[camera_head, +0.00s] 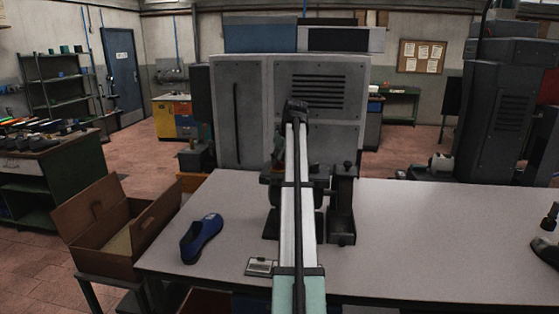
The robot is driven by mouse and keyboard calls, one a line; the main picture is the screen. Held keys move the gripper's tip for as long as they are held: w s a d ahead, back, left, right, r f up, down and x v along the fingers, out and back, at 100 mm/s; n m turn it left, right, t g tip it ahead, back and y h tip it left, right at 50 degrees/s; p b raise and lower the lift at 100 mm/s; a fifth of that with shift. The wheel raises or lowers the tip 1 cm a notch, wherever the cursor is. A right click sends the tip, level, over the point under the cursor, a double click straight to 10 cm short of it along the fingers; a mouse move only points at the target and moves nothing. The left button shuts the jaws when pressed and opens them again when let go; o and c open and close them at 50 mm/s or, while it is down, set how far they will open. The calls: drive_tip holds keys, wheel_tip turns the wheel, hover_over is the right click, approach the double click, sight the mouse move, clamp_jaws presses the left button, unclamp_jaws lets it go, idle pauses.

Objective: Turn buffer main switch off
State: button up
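I cannot pick out a buffer main switch for certain. A dark machine (343,205) with upright posts stands on the grey worktable (440,240), partly hidden behind my arm. A small grey plate or box (261,266) lies at the table's front edge, left of my arm; its details are too small to read. My arm reaches up through the middle of the view to a dark joint. I cannot make out my gripper; it seems hidden behind the arm.
A blue shoe (201,238) lies on the table's left part. An open cardboard box (104,247) stands left of the table. A large grey cabinet (240,115) rises behind the table. The table's right half is mostly clear, with a dark device (547,235) at the far right.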

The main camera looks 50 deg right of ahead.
drive_tip(key=shift+r, duration=0.1)
drive_tip(key=v, duration=1.1)
drive_tip(key=shift+s+r, duration=0.25)
drive_tip(key=shift+r, duration=0.1)
drive_tip(key=shift+a, duration=0.1)
